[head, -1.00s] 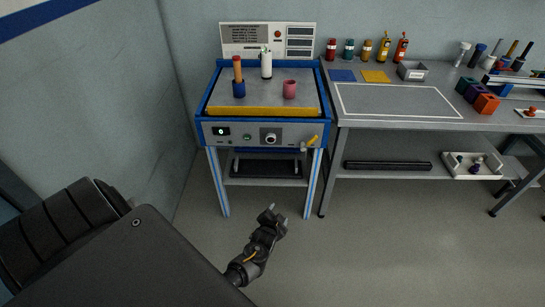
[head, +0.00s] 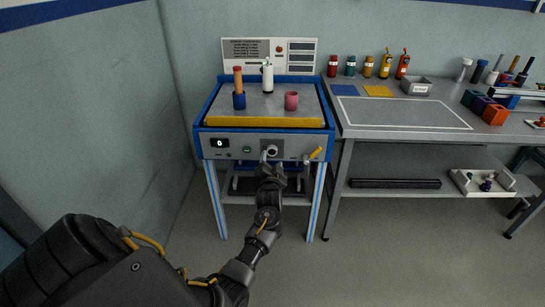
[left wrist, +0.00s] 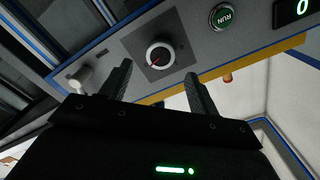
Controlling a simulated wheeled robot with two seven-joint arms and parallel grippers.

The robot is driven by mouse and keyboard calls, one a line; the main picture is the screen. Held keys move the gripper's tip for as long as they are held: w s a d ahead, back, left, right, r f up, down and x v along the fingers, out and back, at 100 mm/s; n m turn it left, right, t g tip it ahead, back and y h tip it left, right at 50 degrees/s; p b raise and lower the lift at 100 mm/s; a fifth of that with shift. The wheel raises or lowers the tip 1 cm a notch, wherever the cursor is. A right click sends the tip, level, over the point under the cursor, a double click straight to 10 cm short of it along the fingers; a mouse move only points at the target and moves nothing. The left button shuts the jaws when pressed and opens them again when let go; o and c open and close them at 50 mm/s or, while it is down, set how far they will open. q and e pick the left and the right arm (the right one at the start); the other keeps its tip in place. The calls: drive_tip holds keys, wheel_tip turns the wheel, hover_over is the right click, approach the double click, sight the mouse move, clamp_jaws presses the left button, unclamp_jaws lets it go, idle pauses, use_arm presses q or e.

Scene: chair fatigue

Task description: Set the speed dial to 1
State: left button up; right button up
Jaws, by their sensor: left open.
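The speed dial (head: 272,151) is a round white-rimmed knob on the grey front panel of the blue-framed machine (head: 209,190). My left gripper (head: 271,160) is just in front of the panel at the dial. In the left wrist view its two fingers (left wrist: 158,80) are open, one on each side below the dial, with nothing between them. Contact with the dial is not visible. The display (head: 219,143) reads 0. My right gripper is not in view.
A green RUN button (left wrist: 222,15) sits beside the dial. A yellow bar (head: 264,122) runs along the machine's top front edge. A workbench (head: 400,133) stands to the right. The floor in front is clear.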

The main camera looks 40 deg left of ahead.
sight(273, 151)
use_arm(q)
drive_tip(key=shift+x, duration=2.3)
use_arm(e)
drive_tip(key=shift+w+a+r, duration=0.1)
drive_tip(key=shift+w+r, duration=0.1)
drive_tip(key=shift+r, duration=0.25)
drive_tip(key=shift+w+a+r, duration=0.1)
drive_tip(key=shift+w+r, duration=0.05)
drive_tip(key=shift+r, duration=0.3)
use_arm(q)
drive_tip(key=c, duration=1)
